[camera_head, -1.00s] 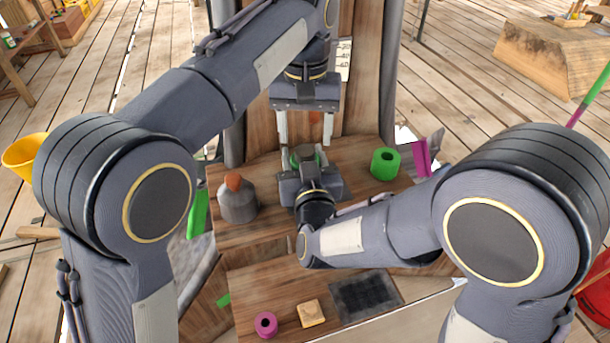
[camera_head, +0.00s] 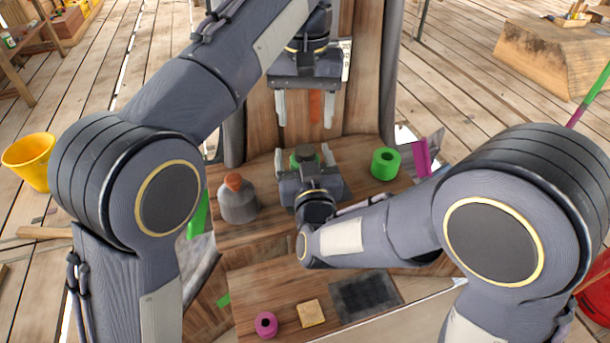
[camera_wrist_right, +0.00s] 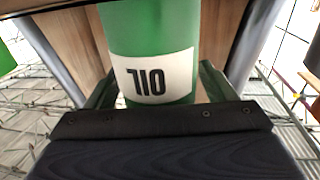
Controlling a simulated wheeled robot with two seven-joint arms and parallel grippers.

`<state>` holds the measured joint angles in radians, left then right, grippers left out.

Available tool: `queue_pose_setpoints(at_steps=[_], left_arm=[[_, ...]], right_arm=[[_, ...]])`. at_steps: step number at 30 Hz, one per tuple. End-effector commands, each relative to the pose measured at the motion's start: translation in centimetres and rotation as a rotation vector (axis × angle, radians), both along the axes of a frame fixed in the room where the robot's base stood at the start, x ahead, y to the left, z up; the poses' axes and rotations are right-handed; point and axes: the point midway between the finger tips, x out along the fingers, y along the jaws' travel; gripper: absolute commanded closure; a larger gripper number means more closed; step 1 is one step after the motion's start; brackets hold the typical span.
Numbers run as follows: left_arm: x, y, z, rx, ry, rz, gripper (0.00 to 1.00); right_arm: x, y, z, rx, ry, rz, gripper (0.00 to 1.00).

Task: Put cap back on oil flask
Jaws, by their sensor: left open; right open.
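The green oil flask (camera_head: 303,163) stands on the wooden bench, with a dark cap (camera_head: 304,152) on its top. In the right wrist view the flask (camera_wrist_right: 150,35) fills the middle, its white label reading OIL upside down. My right gripper (camera_head: 304,159) is open, with one finger on each side of the flask. My left gripper (camera_head: 304,124) is open and empty, above and behind the flask, clear of the cap. The flask's lower part is hidden behind my right gripper in the head view. Whether the cap is fully seated is too small to tell.
A grey bottle with an orange stopper (camera_head: 238,199) stands left of the flask. A green ring (camera_head: 385,163) stands to the right. A pink ring (camera_head: 266,324), a pale block (camera_head: 311,313) and a dark mat (camera_head: 365,296) lie on the lower front shelf. A wooden panel (camera_head: 362,75) rises behind.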

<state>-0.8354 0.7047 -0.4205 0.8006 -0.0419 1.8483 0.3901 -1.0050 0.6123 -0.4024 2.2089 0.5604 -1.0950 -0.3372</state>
Motion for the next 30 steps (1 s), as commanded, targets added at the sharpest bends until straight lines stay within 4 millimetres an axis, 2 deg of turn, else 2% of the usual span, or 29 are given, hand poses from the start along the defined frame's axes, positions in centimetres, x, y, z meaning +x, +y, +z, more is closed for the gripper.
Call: queue_pose_setpoints(at_steps=[5,15,18,30], left_arm=[[0.0,0.0,0.0,0.000,0.000,0.000,0.41],[0.0,0.0,0.2,0.000,0.000,0.000,0.41],[0.0,0.0,0.2,0.000,0.000,0.000,0.41],[0.0,0.0,0.2,0.000,0.000,0.000,0.41]], right_arm=[[-0.7,-0.1,0.0,0.000,0.000,0.002,0.23],[-6.2,-0.9,0.0,0.000,0.001,0.004,0.23],[-7.2,-1.1,0.0,0.001,0.000,0.002,0.23],[-7.7,-1.2,0.0,0.000,0.000,0.000,0.23]])
